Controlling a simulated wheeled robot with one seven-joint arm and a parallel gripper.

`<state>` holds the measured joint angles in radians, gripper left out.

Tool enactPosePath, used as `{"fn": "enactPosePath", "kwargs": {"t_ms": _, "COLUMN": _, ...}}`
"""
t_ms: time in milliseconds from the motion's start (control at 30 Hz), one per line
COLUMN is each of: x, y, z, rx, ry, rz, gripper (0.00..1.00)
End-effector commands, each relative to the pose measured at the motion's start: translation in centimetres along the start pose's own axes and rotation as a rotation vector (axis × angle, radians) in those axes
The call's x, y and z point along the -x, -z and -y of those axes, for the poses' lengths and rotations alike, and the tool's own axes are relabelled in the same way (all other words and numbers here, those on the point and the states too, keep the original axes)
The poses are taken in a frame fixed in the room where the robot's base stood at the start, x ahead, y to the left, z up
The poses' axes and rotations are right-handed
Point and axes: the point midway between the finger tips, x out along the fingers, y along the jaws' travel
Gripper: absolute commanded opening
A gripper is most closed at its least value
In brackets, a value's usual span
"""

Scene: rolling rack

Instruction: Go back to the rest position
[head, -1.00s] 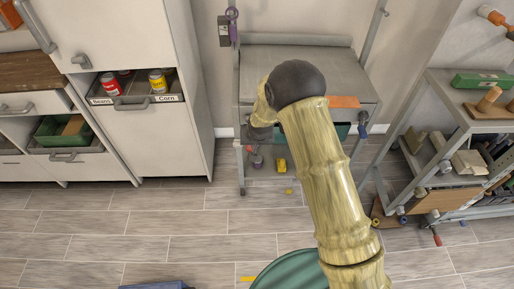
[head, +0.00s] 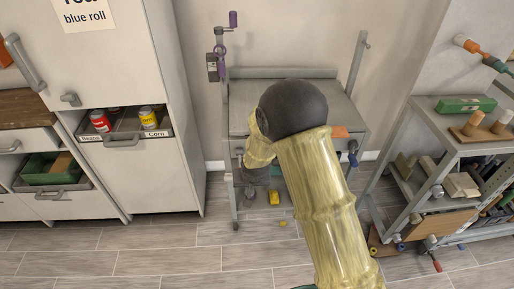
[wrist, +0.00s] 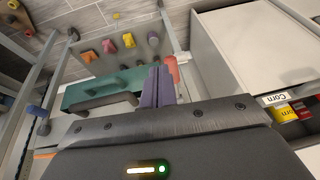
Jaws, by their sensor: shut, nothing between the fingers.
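My arm's straw-coloured segments and dark elbow stand in front of the grey rolling rack (head: 243,93) in the head view, hiding much of its middle. My gripper (wrist: 157,86) shows in the wrist view as two purple fingers pressed together with nothing between them. They point toward a green bin (wrist: 85,92) with a dark handle under the rack's top. I cannot tell whether the fingers touch it. In the head view the fingers are not clearly visible.
A white cabinet (head: 148,178) stands left, its open drawer (head: 124,141) holding cans. A workshop shelf (head: 440,125) with wooden blocks and tools stands right. A yellow piece (head: 274,198) sits low on the rack. Tiled floor (head: 180,255) in front looks clear.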

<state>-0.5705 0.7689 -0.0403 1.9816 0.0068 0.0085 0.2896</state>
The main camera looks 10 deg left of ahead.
Motion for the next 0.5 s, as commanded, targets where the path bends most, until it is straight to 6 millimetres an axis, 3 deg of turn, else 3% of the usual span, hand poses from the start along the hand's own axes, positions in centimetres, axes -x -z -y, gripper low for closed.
{"fn": "enactPosePath", "kwargs": {"t_ms": 267, "x": 1.1, "y": 0.1, "z": -1.2, "rx": -0.012, "ry": -0.008, "rz": 0.002, "gripper": 0.00}}
{"fn": "enactPosePath", "kwargs": {"t_ms": 367, "x": 3.4, "y": 0.1, "z": -3.4, "rx": -0.032, "ry": -0.022, "rz": 0.009, "gripper": 0.00}}
{"fn": "enactPosePath", "kwargs": {"t_ms": 500, "x": 7.9, "y": -0.8, "z": -7.8, "rx": -0.072, "ry": -0.052, "rz": 0.025, "gripper": 0.00}}
